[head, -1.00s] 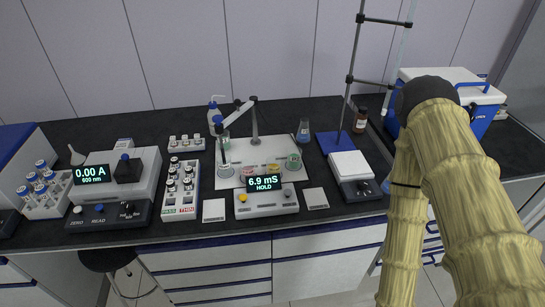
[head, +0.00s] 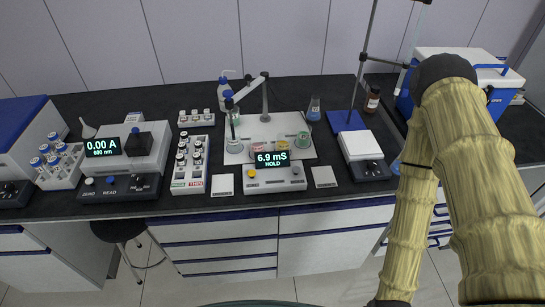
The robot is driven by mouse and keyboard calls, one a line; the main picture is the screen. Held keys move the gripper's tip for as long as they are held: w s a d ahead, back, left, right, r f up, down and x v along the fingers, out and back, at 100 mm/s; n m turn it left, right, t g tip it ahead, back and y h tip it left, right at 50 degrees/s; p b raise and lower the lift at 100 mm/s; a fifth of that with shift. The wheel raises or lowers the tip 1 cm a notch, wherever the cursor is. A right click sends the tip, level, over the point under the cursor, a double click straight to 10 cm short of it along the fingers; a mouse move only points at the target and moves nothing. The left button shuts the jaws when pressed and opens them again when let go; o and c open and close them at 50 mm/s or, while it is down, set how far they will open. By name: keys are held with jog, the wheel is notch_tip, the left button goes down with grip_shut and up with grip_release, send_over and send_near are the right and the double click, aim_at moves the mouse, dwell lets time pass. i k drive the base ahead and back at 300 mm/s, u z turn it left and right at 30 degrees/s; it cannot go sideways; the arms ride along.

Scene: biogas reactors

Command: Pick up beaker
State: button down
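Several small glass vessels that look like beakers stand on a white tray (head: 262,130) in the middle of the dark bench. One beaker (head: 303,139) with a greenish tint stands at the tray's right. Another beaker (head: 234,146) at the left stands under the probe arm. A reddish one sits between them, partly hidden by the meter. A bluish glass piece (head: 396,166) shows partly beside my arm at the bench's right; I cannot tell what it is. My arm rises at the right and bends down out of the frame. My gripper is not in view.
A meter (head: 274,177) reading 6.9 mS stands before the tray. A photometer (head: 122,160) and vial racks are to the left. A conical flask (head: 314,109), stand, balance (head: 361,150) and blue-white box (head: 465,85) are to the right. A stool (head: 117,230) stands below the bench.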

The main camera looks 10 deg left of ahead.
aim_at(304, 131)
jog(key=z, duration=1.2)
jog(key=k, duration=1.35)
jog(key=u, duration=1.5)
jog(key=i, duration=1)
